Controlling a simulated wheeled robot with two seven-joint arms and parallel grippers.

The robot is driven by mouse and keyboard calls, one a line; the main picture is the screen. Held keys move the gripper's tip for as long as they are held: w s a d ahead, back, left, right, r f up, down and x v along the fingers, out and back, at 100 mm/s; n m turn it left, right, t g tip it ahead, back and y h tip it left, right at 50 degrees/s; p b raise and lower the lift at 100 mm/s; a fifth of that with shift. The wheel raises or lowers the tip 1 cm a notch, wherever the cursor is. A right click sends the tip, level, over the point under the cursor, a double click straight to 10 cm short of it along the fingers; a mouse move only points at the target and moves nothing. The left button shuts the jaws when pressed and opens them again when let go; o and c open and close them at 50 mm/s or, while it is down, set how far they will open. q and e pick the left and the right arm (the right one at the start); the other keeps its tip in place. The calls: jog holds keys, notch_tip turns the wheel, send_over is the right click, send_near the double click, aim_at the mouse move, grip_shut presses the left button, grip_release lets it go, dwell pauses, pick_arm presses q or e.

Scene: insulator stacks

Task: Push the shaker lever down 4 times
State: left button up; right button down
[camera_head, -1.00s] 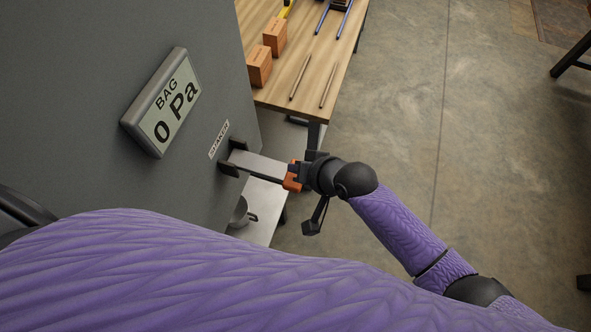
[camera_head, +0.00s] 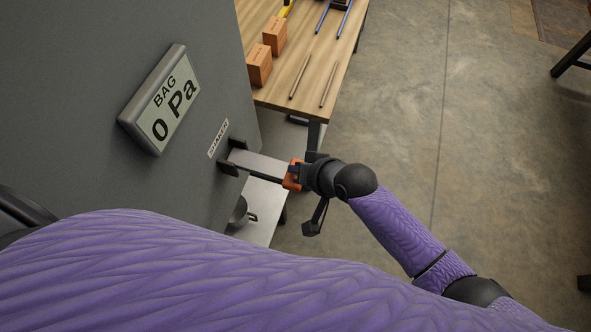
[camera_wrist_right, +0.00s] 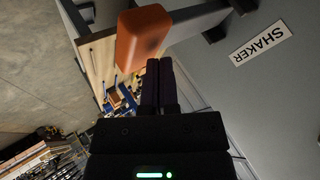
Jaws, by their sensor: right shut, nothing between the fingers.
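The shaker lever (camera_head: 260,165) is a flat grey bar that sticks out from a dark bracket on the grey cabinet wall. Its orange grip (camera_head: 290,181) is at the outer end. The orange grip also shows large in the right wrist view (camera_wrist_right: 142,37), just beyond the fingertips. My right gripper (camera_head: 299,174) is at the grip end of the lever. In the right wrist view its two dark fingers (camera_wrist_right: 159,68) are together and empty beside the grip; I cannot tell if they touch it. My left gripper is not in view.
The SHAKER label (camera_head: 218,138) is above the bracket. A display (camera_head: 163,101) reads BAG 0 Pa. A wooden table (camera_head: 315,75) behind holds boxes (camera_head: 259,66) and rods. The floor to the right is open.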

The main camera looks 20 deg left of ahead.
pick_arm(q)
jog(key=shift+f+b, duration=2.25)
pick_arm(e)
jog(key=shift+f, duration=2.7)
jog(key=shift+d, duration=0.1)
pick_arm(q)
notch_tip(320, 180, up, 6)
jog(key=p, duration=0.6)
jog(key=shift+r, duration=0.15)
pick_arm(e)
jog(key=shift+r, duration=3.15)
notch_tip(320, 180, up, 5)
jog(key=p, duration=0.5)
jog(key=shift+r+p, duration=0.1)
jog(key=shift+p, duration=0.2)
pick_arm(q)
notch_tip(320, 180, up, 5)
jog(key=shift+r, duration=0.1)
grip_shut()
